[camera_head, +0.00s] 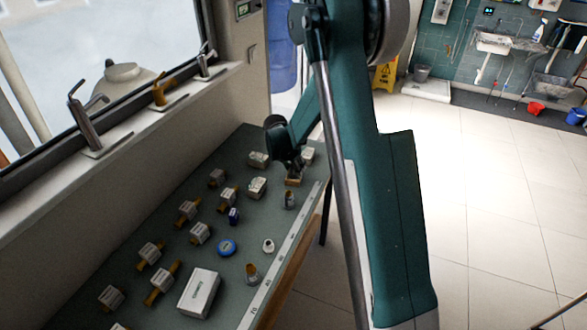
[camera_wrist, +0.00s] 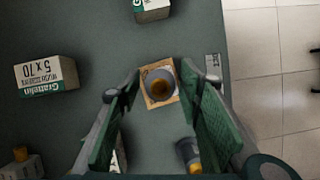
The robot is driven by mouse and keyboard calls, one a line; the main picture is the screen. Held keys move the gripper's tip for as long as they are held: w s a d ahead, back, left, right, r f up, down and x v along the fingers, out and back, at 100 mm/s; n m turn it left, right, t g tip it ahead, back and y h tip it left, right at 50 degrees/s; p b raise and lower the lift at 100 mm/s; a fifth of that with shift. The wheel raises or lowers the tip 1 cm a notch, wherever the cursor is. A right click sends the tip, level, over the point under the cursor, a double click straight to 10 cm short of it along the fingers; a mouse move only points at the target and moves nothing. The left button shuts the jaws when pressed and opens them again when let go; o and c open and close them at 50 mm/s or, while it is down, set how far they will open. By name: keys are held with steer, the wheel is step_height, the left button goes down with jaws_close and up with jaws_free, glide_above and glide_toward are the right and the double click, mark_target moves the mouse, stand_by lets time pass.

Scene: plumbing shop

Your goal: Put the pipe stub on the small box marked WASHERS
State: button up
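In the wrist view a grey round piece with a brown middle, which looks like the pipe stub (camera_wrist: 159,84), stands on end on a small tan box (camera_wrist: 158,101). No WASHERS marking can be read on this box from above. My gripper (camera_wrist: 160,73) is open, with one green finger on each side of the stub and a gap to each. In the head view my gripper (camera_head: 291,163) is low over the tan box (camera_head: 293,181) near the table's far right end; it largely hides the stub there.
Another grey stub-like piece (camera_head: 290,199) stands close by on the table (camera_head: 262,215). White-labelled boxes (camera_head: 257,187) and (camera_head: 258,160) are near my gripper. A white box (camera_head: 199,293), blue roll (camera_head: 227,247) and several fittings lie nearer. The table's right edge is close.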

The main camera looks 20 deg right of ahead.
steer(key=shift+r, duration=0.2)
steer(key=v, duration=1.2)
stand_by(0.9)
steer(key=s+a+r+m+t+y, duration=0.1)
steer(key=s+a+r+m, duration=0.2)
steer(key=s+r+m, duration=0.45)
steer(key=s+a+r+m+t+y, duration=0.15)
steer(key=s+r+m, duration=0.25)
steer(key=s+r, duration=0.65)
steer(key=s+a+m+t, duration=0.1)
steer(key=s+a+m, duration=0.2)
steer(key=s+m, duration=0.4)
steer(key=s+a+m+t+y, duration=0.1)
steer(key=s+a+m, duration=0.2)
steer(key=s, duration=1.3)
steer(key=m, duration=0.3)
steer(key=shift+f+m, duration=0.35)
